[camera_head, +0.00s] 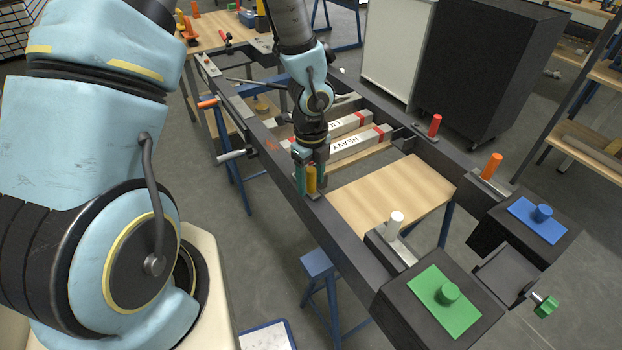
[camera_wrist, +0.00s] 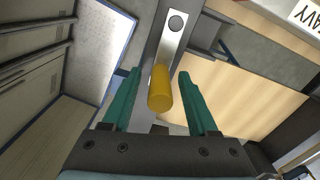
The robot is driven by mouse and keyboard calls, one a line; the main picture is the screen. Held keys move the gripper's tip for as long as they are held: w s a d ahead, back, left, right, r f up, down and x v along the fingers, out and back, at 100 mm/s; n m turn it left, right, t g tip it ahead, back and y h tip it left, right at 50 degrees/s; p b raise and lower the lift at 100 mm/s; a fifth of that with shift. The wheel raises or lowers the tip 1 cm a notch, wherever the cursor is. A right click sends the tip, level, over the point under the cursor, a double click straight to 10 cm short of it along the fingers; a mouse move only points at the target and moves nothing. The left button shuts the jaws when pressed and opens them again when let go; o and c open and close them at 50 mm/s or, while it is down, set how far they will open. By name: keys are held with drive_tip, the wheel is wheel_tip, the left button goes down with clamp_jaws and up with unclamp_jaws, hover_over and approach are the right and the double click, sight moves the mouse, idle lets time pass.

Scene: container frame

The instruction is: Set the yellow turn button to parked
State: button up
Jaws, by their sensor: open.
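The yellow turn button (camera_head: 311,180) is an upright cylinder on the near rail of the dark frame, low in my gripper. In the wrist view the yellow button (camera_wrist: 160,88) stands between the two green fingers, with a gap on each side. A light metal plate (camera_wrist: 174,40) with a dark round spot runs away from it. My gripper (camera_head: 309,176) is open around the button and points down; it also shows in the wrist view (camera_wrist: 158,84). The button's base is partly hidden by the fingers in the head view.
A white knob (camera_head: 396,222), an orange knob (camera_head: 492,166) and a red knob (camera_head: 435,125) stand on the frame. Bars marked HEAVY (camera_head: 358,143) and LIGHT lie across it. An orange-handled lever (camera_head: 208,103) sticks out at left.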

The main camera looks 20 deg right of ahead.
drive_tip(key=shift+r, duration=0.1)
wheel_tip(320, 180, up, 11)
drive_tip(key=shift+f+p, duration=0.15)
drive_tip(key=shift+p, duration=0.35)
drive_tip(key=w+a+r+n, duration=0.1)
drive_tip(key=a+r+n, duration=0.3)
drive_tip(key=a+n, duration=0.8)
drive_tip(key=w+a+r+n+t, duration=0.1)
drive_tip(key=a+r+n, duration=0.4)
drive_tip(key=a+n, duration=0.8)
drive_tip(key=w+n, duration=0.1)
drive_tip(key=n, duration=0.4)
drive_tip(key=shift+a+t, duration=0.25)
drive_tip(key=shift+t, duration=0.05)
drive_tip(key=shift+r, duration=0.1)
